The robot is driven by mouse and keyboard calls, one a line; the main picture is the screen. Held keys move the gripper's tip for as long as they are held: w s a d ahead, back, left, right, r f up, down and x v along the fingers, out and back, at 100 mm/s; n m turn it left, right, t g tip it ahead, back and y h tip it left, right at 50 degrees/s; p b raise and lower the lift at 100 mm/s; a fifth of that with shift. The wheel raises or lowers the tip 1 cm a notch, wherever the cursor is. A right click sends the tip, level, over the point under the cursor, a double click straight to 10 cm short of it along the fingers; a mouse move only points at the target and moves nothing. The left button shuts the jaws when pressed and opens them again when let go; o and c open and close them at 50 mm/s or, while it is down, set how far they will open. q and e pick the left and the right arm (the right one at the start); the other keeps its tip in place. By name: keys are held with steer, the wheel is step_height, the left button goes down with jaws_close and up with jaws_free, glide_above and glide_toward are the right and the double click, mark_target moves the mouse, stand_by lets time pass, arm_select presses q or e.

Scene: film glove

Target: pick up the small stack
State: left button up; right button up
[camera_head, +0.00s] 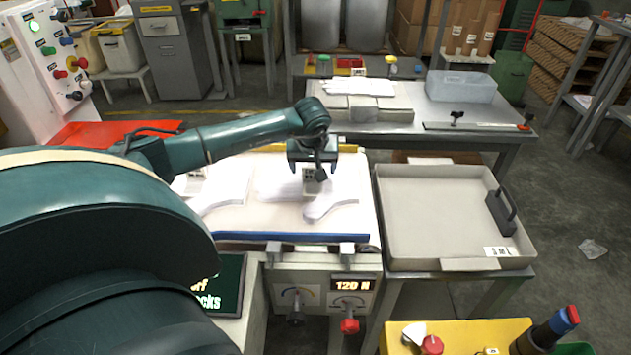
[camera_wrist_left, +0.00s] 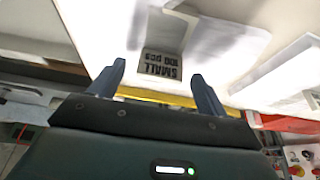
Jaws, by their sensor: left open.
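A white stack of flat film gloves (camera_head: 330,203) lies on the pale work surface (camera_head: 270,225), partly hidden by my gripper. My left gripper (camera_head: 316,174) is over this stack, pointing down. In the wrist view its two fingers (camera_wrist_left: 158,73) are apart, one to each side of the tag, with nothing clamped. Contact with the stack cannot be told. Another white stack (camera_head: 218,183) lies to the left. My right gripper is not in view.
An empty grey tray (camera_head: 430,225) with a dark handle and an "S M L" label stands to the right. A metal table (camera_head: 440,110) with a white glove pile and translucent bin is behind. A yellow box (camera_head: 460,335) is at front right.

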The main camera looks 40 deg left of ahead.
arm_select(q)
steer(key=shift+c, duration=0.4)
steer(key=c, duration=1.3)
